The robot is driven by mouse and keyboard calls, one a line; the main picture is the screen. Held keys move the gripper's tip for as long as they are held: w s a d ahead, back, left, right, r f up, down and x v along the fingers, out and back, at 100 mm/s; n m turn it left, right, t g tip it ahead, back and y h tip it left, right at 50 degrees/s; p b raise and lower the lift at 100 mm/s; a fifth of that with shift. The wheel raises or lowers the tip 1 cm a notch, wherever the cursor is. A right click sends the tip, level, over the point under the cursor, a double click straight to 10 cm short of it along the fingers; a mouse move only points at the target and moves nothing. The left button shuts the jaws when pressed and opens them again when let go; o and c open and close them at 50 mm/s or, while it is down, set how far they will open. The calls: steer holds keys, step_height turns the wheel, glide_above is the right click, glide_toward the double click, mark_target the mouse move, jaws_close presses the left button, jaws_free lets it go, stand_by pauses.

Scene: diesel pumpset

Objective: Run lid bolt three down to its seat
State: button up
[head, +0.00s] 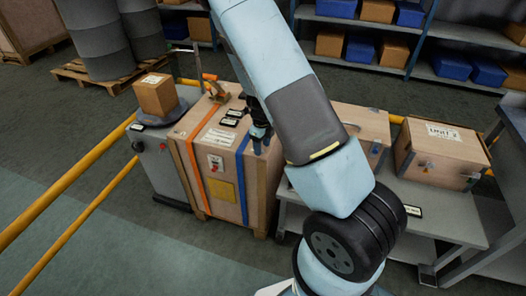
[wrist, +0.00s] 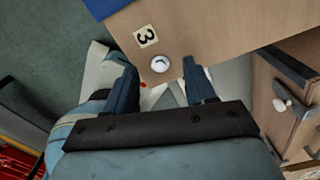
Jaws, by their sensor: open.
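Lid bolt three (wrist: 160,64) shows in the wrist view as a round, pale metal head near the lid's edge, beside a tag (wrist: 145,37) marked 3. The lid (wrist: 195,25) is flat and tan. My gripper (wrist: 159,66) is open, with one dark finger on each side of the bolt head in the picture. I cannot tell whether the fingers touch it or how far the head stands above the lid. In the head view my gripper (head: 258,130) is at the right side of the strapped wooden crate (head: 222,190); the bolt is hidden there.
Orange and blue straps cross the crate. A grey cabinet (head: 162,172) carrying a small box (head: 156,95) stands left of it. A bench (head: 440,222) with a wooden box (head: 440,155) stands right. Yellow rails (head: 75,172) run at left; the floor in front is clear.

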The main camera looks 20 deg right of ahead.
steer(key=shift+r, duration=3.2)
steer(key=s+a+r+n+t+y, duration=0.1)
steer(key=s+r+n, duration=0.2)
steer(key=r+n, duration=0.35)
steer(key=s+a+r+n+y, duration=0.1)
steer(key=s+r+n, duration=0.2)
steer(key=r, duration=0.6)
steer(key=s+r+n+t+y, duration=0.1)
steer(key=s+r+n, duration=0.25)
steer(key=r, duration=0.45)
steer(key=s+d+r+n+t+h, duration=0.1)
steer(key=s+r+n, duration=0.5)
steer(key=s, duration=0.3)
steer(key=s+d+r+n+t+h, duration=0.1)
steer(key=s+r+n+t+h, duration=0.1)
steer(key=s+r+n, duration=0.5)
steer(key=s+n, duration=0.2)
steer(key=shift+s+d+r+t, duration=0.2)
steer(key=shift+s+r+t, duration=0.1)
steer(key=shift+s, duration=0.05)
